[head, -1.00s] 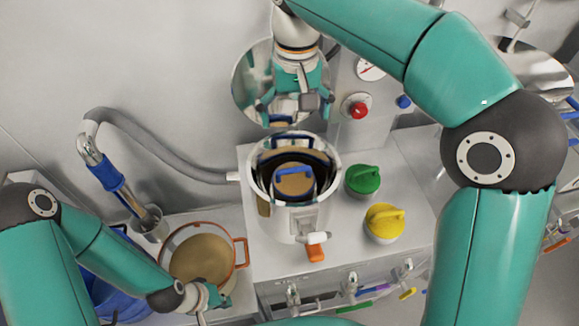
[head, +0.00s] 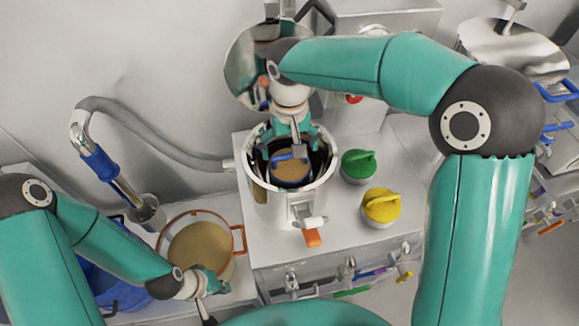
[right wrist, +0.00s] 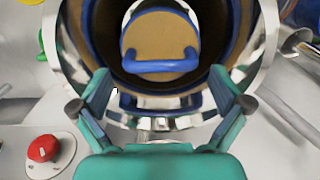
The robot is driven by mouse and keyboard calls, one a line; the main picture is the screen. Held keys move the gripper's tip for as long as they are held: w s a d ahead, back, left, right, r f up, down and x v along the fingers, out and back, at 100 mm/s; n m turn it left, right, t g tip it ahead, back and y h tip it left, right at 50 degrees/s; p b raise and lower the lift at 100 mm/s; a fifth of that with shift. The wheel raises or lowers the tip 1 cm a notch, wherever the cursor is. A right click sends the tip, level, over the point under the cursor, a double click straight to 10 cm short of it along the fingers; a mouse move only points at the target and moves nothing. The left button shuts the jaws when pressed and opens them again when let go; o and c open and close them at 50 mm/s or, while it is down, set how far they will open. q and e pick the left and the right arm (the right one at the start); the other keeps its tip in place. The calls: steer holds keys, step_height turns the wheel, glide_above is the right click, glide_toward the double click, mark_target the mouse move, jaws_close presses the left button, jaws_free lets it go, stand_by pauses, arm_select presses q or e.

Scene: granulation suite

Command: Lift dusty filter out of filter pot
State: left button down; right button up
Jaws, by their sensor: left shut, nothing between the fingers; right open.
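The steel filter pot (head: 290,210) stands on the counter, with its mouth open upward. The dusty filter (head: 291,171), with a tan top and a blue bar handle, sits down inside it. In the right wrist view the filter (right wrist: 160,40) and its blue handle (right wrist: 160,66) show clearly. My right gripper (head: 291,151) is open over the pot mouth, with its fingers spread to either side of the handle. It also shows in the right wrist view (right wrist: 160,90), apart from the handle. My left gripper (head: 207,304) is shut and empty, beside the orange-rimmed bowl.
The orange-rimmed bowl (head: 199,250) of tan powder is left of the pot. A green-capped (head: 359,166) and a yellow-capped (head: 381,206) item stand to its right. A blue-handled hose (head: 100,165) stands at left. A red button (right wrist: 43,148) is on the panel behind.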

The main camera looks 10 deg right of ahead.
mark_target(290, 154)
steer(key=shift+f, duration=1.55)
steer(key=c, duration=1.4)
steer(key=shift+o, duration=0.2)
steer(key=shift+r, duration=0.2)
